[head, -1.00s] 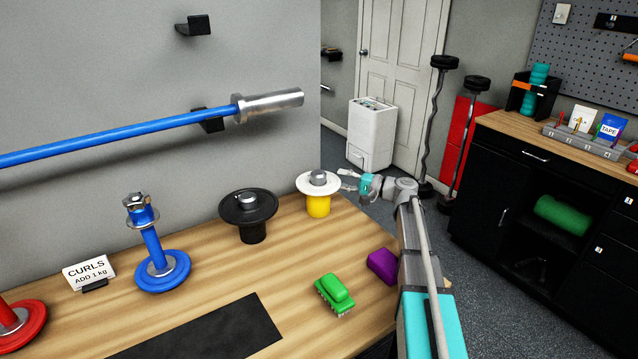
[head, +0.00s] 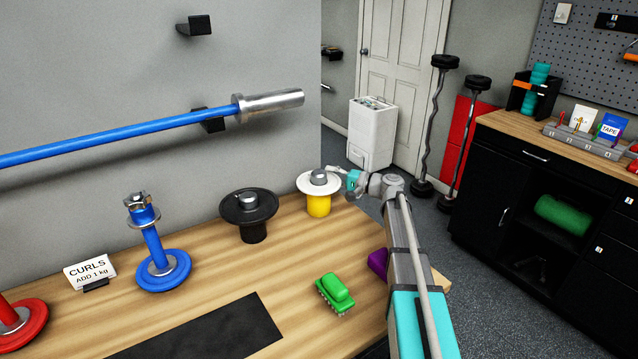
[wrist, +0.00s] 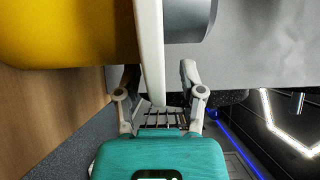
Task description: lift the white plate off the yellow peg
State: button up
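The white plate (head: 312,187) lies flat on top of the yellow peg (head: 318,206) at the far right corner of the bench. A grey metal hub (head: 319,175) stands up through its middle. My gripper (head: 341,178) is at the plate's right edge. In the wrist view the white plate (wrist: 149,45) appears edge-on and reaches between the two open fingers of my gripper (wrist: 157,76). A gap shows between the plate and the right-hand finger. The yellow peg (wrist: 65,35) is at upper left there, and the hub (wrist: 184,20) at upper right.
A black plate on a black stand (head: 248,207) is left of the yellow peg. A blue stand (head: 155,250), a green brush-like object (head: 334,292) and a purple block (head: 377,262) are also on the bench (head: 210,275). A blue bar (head: 120,136) hangs on the wall behind.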

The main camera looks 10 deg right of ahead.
grip_shut()
jog(key=shift+r, duration=0.1)
dwell(0.4)
notch_tip(320, 180, up, 3)
jog(key=p, duration=0.3)
jog(key=shift+r, duration=0.1)
jog(key=s+r+p, duration=0.1)
jog(key=r+p, duration=0.1)
jog(key=s+r+p, duration=0.1)
jog(key=s+p, duration=0.1)
jog(key=s+r+p, duration=0.1)
jog(key=r+p, duration=0.1)
jog(key=shift+s+d+r, duration=0.35)
jog(key=s+d+r+p, duration=0.1)
jog(key=s+r+p, duration=0.3)
jog(key=s, duration=0.5)
jog(key=shift+d, duration=0.25)
